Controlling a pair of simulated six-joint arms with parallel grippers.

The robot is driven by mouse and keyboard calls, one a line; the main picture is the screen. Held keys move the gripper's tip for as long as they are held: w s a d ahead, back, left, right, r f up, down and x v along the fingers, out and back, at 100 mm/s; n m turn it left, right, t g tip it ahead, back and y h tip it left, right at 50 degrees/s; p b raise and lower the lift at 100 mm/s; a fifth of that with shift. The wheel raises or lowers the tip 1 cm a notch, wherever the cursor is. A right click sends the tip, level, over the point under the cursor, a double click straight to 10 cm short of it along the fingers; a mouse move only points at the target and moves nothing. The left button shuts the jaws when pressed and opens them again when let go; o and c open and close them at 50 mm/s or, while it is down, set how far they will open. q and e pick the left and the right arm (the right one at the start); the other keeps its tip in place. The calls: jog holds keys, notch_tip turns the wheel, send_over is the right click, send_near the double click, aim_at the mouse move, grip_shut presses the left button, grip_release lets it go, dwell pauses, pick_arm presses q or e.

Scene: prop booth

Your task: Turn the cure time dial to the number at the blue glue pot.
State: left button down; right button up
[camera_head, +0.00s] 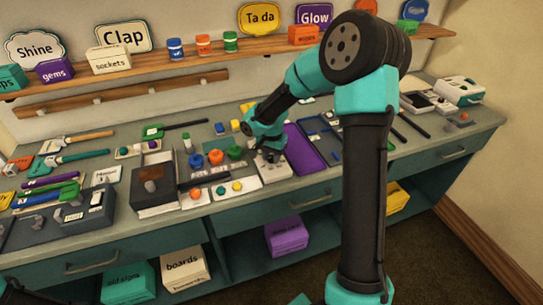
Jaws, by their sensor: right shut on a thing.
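A blue pot (196,161) stands on the bench left of an orange pot (215,157) and a green pot (235,153). Small pale cards lie in front of these pots; their print is too small to read. My right gripper (269,155) points down at a small pale grey device (272,172) just right of the pots. It is shut on a part on top of this device, which looks like the dial. The fingers cover most of that part, so its setting cannot be read.
A purple tray (303,149) lies close right of the device. A dark open-topped box (153,187) stands to the left. A small board with coloured knobs (230,188) lies in front of the pots. A wall shelf (150,68) with jars and boxes runs behind.

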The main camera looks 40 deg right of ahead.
jog(key=shift+c, duration=0.8)
jog(key=shift+n, duration=0.5)
jog(key=n, duration=0.2)
jog(key=shift+n, duration=0.4)
jog(key=n, duration=1.1)
jog(key=shift+n, duration=2.6)
